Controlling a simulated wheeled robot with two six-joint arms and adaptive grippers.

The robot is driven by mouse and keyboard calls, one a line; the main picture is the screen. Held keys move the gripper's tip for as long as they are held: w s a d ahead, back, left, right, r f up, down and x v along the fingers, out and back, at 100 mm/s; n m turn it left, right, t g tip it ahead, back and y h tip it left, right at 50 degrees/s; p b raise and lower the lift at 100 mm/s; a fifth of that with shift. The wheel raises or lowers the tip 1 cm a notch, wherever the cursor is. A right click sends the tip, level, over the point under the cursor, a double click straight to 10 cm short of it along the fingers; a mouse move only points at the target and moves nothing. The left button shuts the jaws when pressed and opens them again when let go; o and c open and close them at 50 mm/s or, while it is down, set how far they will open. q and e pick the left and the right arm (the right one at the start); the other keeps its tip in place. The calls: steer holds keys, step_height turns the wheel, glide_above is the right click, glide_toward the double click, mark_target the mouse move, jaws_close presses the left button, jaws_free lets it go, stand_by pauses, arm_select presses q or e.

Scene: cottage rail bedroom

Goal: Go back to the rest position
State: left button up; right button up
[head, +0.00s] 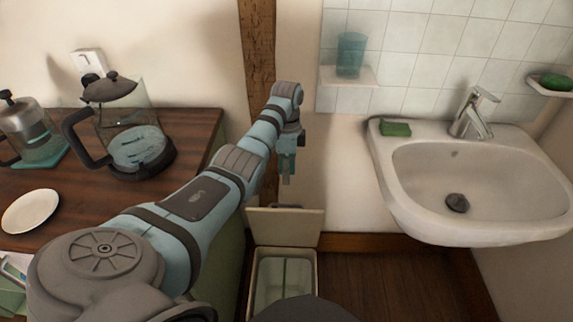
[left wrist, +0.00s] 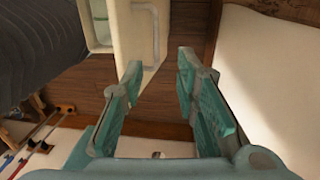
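My left arm reaches from the lower left to the middle of the head view. Its gripper (head: 288,168) hangs pointing down above the open bin, in front of the wall between the wooden cabinet and the basin. In the left wrist view the two fingers (left wrist: 158,85) are spread apart with nothing between them, and the wooden floor shows in the gap. My right gripper is not visible in either view.
A lidded bin (head: 256,285) stands open on the floor. A wooden counter (head: 190,125) at left holds a kettle (head: 140,148), a glass press (head: 35,135) and a white plate (head: 30,211). A washbasin (head: 430,165) with a green sponge (head: 395,128) is at right.

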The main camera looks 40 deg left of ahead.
arm_select(q)
steer(key=shift+r, duration=0.6)
